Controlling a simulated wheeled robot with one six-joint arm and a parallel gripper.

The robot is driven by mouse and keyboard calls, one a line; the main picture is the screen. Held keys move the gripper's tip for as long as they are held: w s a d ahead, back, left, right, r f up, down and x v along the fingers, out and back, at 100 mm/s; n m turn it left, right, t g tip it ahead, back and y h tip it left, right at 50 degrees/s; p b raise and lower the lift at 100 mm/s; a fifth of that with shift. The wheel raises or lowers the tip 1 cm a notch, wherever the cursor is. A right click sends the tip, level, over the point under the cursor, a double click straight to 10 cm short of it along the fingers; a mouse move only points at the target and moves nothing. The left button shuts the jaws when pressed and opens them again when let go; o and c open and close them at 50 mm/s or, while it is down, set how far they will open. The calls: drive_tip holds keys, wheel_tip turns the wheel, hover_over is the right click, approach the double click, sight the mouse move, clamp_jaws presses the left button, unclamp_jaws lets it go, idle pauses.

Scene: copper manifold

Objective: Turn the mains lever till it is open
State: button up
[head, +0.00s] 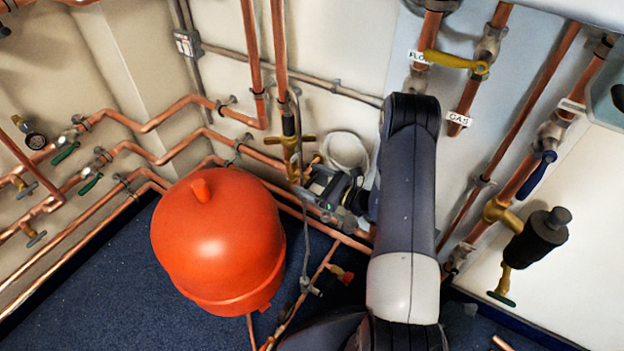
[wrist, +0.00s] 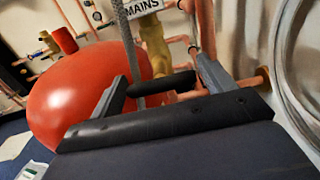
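In the wrist view a label reading MAINS (wrist: 142,6) stands above a brass valve body (wrist: 155,48). A black bar, which looks like the mains lever (wrist: 162,83), lies nearly level, slightly tilted, below the valve. My gripper (wrist: 159,66) has its two fingers wide apart, with the black bar across the space between them. I cannot tell whether either finger touches it. In the head view my gripper (head: 335,188) is low by the wall pipes, right of the red tank. My arm hides part of that area, and I cannot make out the lever there.
A red tank (head: 215,240) stands close left of my gripper; it also fills the left of the wrist view (wrist: 85,95). Copper pipes (head: 180,105) run along the walls. A yellow lever (head: 455,60) and a blue lever (head: 537,175) are to the right.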

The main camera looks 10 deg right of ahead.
drive_tip(key=c, duration=0.8)
drive_tip(key=shift+f+n+b, duration=0.1)
drive_tip(key=shift+n+b, duration=0.2)
drive_tip(key=shift+b, duration=0.1)
drive_tip(key=n+b, duration=0.3)
drive_tip(key=b, duration=0.1)
drive_tip(key=shift+f, duration=0.2)
drive_tip(key=n+b, duration=0.6)
drive_tip(key=b, duration=0.2)
drive_tip(key=shift+f+n, duration=0.1)
drive_tip(key=shift+n, duration=0.3)
drive_tip(key=n+b, duration=0.3)
drive_tip(key=b, duration=0.2)
drive_tip(key=shift+s+n, duration=0.1)
drive_tip(key=shift+n, duration=0.2)
drive_tip(key=shift+r+n+b, duration=0.15)
drive_tip(key=shift+n+b, duration=0.2)
drive_tip(key=shift+n, duration=0.6)
drive_tip(key=shift+r+n+b, duration=0.15)
drive_tip(key=shift+n+b, duration=0.2)
drive_tip(key=shift+n, duration=0.6)
drive_tip(key=o, duration=1)
